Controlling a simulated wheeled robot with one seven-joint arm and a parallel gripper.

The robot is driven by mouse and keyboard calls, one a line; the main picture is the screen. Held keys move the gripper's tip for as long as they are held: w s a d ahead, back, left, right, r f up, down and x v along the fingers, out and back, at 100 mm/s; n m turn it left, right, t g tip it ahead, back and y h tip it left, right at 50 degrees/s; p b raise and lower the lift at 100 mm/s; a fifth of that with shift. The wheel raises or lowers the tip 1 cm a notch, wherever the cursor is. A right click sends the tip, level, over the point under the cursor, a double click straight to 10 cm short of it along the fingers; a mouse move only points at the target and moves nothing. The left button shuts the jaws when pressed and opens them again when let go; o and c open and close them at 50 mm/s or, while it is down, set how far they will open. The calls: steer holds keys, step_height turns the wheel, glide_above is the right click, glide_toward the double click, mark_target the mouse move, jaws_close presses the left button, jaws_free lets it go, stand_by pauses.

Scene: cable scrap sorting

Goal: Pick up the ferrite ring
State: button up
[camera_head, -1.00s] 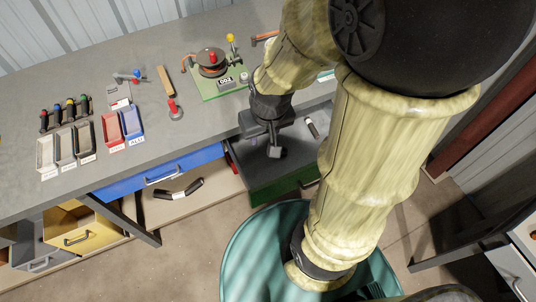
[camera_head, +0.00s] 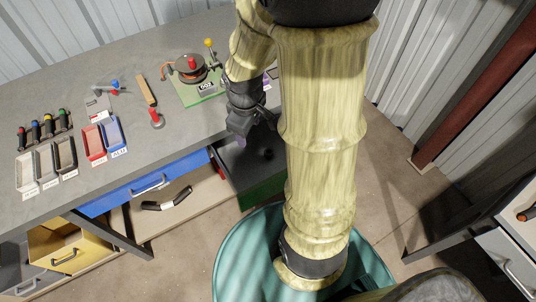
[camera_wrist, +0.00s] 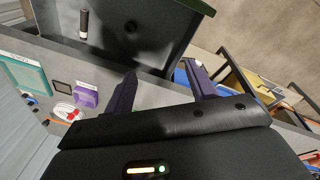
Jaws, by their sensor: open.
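A small dark round piece, probably the ferrite ring, lies on the floor of the open drawer (camera_head: 243,172). It shows as a blurred dark spot (camera_head: 267,153) in the head view and as a dark lump (camera_wrist: 130,27) in the wrist view; I cannot make out a hole. My gripper (camera_head: 240,139) hangs over the drawer's back edge, near the bench front. In the wrist view my gripper (camera_wrist: 161,70) has its two fingers spread with nothing between them, and the dark piece lies beyond the left fingertip, apart from it.
A black cylinder with a white end (camera_wrist: 84,25) also lies in the drawer. A purple block (camera_wrist: 86,95) and a teal-framed tray (camera_wrist: 22,73) sit on the bench. A green board with a spool (camera_head: 190,68) stands left of my arm. Red and blue bins (camera_head: 113,132) are farther left.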

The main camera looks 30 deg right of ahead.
steer(key=w+d+f+n+g+b, duration=0.1)
steer(key=w+d+f+n, duration=0.45)
steer(key=n, duration=1.15)
glide_above(268, 150)
step_height(268, 150, down, 6)
steer(key=shift+s+a+f+y+b, duration=0.1)
steer(key=shift+s+a+y+b, duration=0.15)
steer(key=shift+s+y+b, duration=0.15)
step_height(268, 150, down, 12)
steer(key=shift+f+b, duration=0.15)
steer(key=shift+b, duration=0.35)
steer(key=shift+s+a+f, duration=0.1)
steer(key=shift+s+f, duration=0.05)
steer(key=shift+f, duration=1.15)
steer(key=shift+s+f, duration=0.1)
steer(key=shift+f, duration=1.15)
